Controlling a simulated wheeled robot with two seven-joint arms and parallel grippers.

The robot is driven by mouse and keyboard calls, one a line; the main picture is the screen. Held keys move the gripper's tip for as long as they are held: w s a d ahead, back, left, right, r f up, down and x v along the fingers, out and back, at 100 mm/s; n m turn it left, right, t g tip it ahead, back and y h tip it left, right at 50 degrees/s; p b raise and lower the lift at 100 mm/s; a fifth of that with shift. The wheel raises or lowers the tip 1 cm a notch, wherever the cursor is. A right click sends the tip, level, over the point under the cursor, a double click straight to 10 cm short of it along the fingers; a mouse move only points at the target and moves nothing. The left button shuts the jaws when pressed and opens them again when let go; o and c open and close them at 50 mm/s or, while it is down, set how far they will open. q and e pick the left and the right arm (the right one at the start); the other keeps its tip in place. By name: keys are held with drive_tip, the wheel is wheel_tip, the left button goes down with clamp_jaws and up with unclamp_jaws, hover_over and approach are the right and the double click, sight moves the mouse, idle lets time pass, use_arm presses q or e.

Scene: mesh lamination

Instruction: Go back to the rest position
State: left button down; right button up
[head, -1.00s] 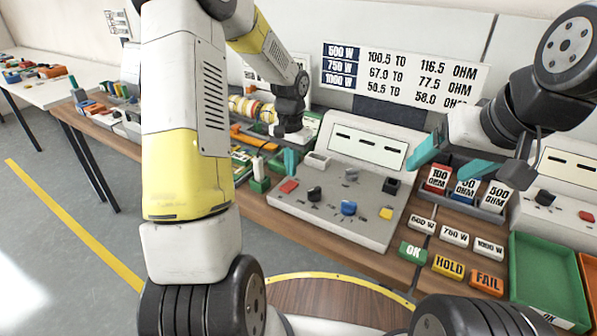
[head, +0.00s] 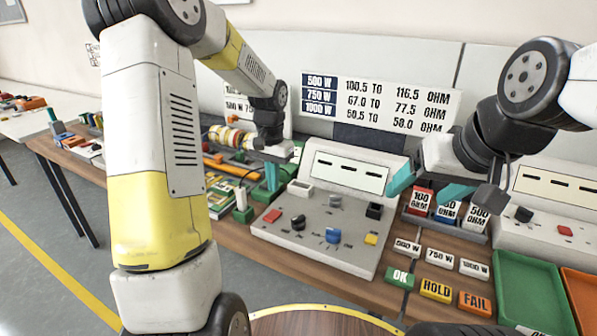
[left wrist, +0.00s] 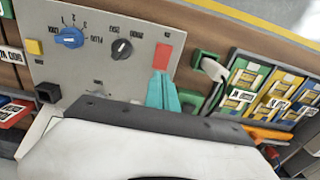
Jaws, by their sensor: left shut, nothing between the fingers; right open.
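My left gripper (head: 271,176) has teal fingers shut with nothing between them. It is above the back left of the grey control panel (head: 330,262), near the red button (head: 272,215). In the left wrist view the teal fingers (left wrist: 162,92) point toward the red button (left wrist: 163,56); I cannot tell whether they touch anything. My right gripper (head: 428,187) is open and empty, with its teal fingers spread above the right side of the panel and the 100 ohm bin (head: 420,201).
Green OK (head: 399,276), yellow HOLD (head: 436,290) and orange FAIL (head: 475,302) blocks lie right of the panel. A green tray (head: 532,290) sits at the right. Yellow-labelled packs (left wrist: 245,76) and a green block (left wrist: 205,57) are close to my left gripper.

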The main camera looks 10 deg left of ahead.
use_arm(q)
drive_tip(key=s+d+r+n+t+h, duration=0.1)
drive_tip(key=s+r+t, duration=0.2)
drive_tip(key=s+r, duration=0.5)
drive_tip(key=s+d+r+n+t+h, duration=0.1)
drive_tip(key=s+r+n+t, duration=0.1)
drive_tip(key=s+r, duration=0.6)
drive_tip(key=s+t, duration=0.1)
drive_tip(key=s, duration=0.6)
drive_tip(key=shift+s+r, duration=0.2)
drive_tip(key=shift+s, duration=0.2)
drive_tip(key=shift+d, duration=0.1)
